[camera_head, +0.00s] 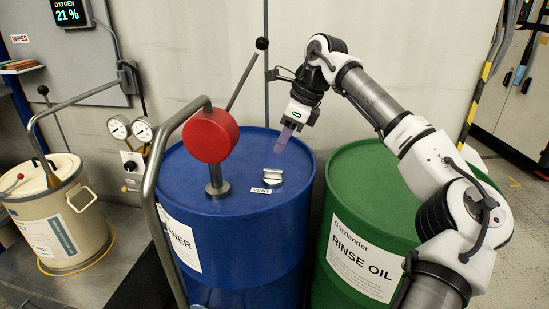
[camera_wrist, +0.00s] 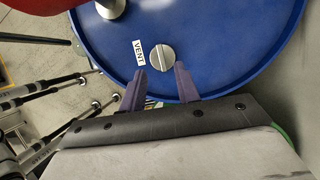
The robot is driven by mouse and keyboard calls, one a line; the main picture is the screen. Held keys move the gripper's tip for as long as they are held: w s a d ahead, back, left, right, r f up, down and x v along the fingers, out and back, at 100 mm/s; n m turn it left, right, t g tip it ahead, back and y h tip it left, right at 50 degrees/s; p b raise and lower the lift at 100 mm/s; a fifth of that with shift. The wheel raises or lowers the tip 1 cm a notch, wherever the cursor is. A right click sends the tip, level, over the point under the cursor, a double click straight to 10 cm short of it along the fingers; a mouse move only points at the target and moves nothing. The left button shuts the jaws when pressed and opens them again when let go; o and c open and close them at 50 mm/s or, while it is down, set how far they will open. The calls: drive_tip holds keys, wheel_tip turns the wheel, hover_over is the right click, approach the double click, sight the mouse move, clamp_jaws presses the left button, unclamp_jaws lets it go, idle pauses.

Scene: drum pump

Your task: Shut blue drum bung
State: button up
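The blue drum (camera_head: 240,246) stands in the middle of the head view, and its lid fills much of the wrist view (camera_wrist: 225,50). A silver bung (camera_head: 272,178) with a raised bar across its top is at the lid's right part, beside a white VENT label (camera_head: 261,190). It also shows in the wrist view (camera_wrist: 162,57); I cannot tell how far it is turned in. My gripper (camera_head: 281,148) is above the lid, a little behind the bung. In the wrist view its purple fingers (camera_wrist: 160,72) are apart and empty, with the bung just beyond their tips.
A red pump head (camera_head: 210,135) on a metal post (camera_head: 217,180) rises from the lid left of the bung, with a grey pipe and lever. A green rinse oil drum (camera_head: 360,190) stands to the right. A beige container (camera_head: 60,215) is at the left.

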drive_tip(key=shift+v, duration=2.65)
